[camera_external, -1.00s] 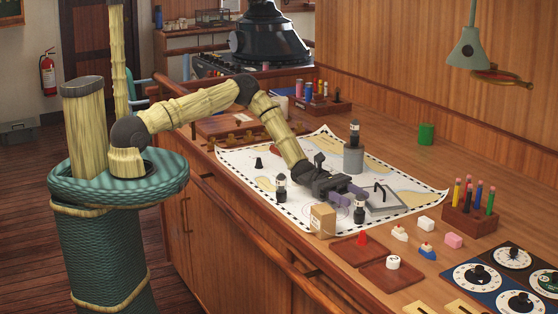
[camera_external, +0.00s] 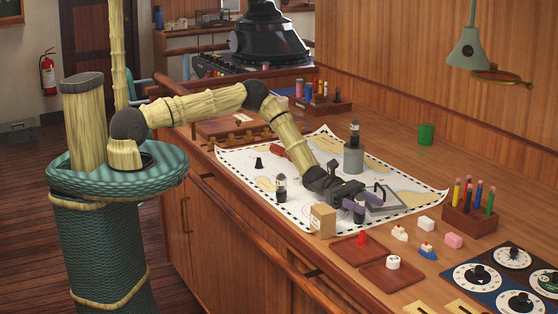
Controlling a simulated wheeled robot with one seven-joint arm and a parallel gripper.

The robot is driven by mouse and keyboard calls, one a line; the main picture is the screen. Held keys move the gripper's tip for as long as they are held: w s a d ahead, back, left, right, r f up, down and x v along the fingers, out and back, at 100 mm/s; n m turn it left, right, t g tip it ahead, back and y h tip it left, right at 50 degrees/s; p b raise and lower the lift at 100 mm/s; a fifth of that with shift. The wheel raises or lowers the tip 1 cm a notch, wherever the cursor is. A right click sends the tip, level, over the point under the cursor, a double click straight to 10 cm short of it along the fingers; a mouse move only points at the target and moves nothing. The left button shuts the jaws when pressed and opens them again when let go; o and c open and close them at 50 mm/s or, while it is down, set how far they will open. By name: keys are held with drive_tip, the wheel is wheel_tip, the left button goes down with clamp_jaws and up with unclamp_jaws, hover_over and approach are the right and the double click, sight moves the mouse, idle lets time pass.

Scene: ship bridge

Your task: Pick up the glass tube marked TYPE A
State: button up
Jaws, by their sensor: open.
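Several small dark-capped tubes with pale bands stand on the chart (camera_external: 238,168). One tube (camera_external: 281,188) is at the chart's left-front part. A second tube (camera_external: 359,213) is near the front edge, partly covered by my gripper. A third tube (camera_external: 354,132) stands on a grey cylinder (camera_external: 353,158) at the back. The markings are too small to read, so I cannot tell which is TYPE A. My gripper (camera_external: 367,199) is open, low over the chart, with its fingers close to the second tube. I cannot tell whether they touch it or stand around it.
A grey flat piece with a handle (camera_external: 386,208) lies just right of my gripper. A tan box (camera_external: 323,220) stands close in front. Wooden trays (camera_external: 357,252), a pencil block (camera_external: 470,220) and dial panels (camera_external: 480,275) fill the right front. A wooden rail (camera_external: 240,205) runs along the counter's front.

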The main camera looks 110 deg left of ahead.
drive_tip(key=shift+c, duration=0.4)
drive_tip(key=c, duration=1)
drive_tip(key=shift+o, duration=0.2)
wheel_tip(320, 180, up, 10)
drive_tip(key=b, duration=0.2)
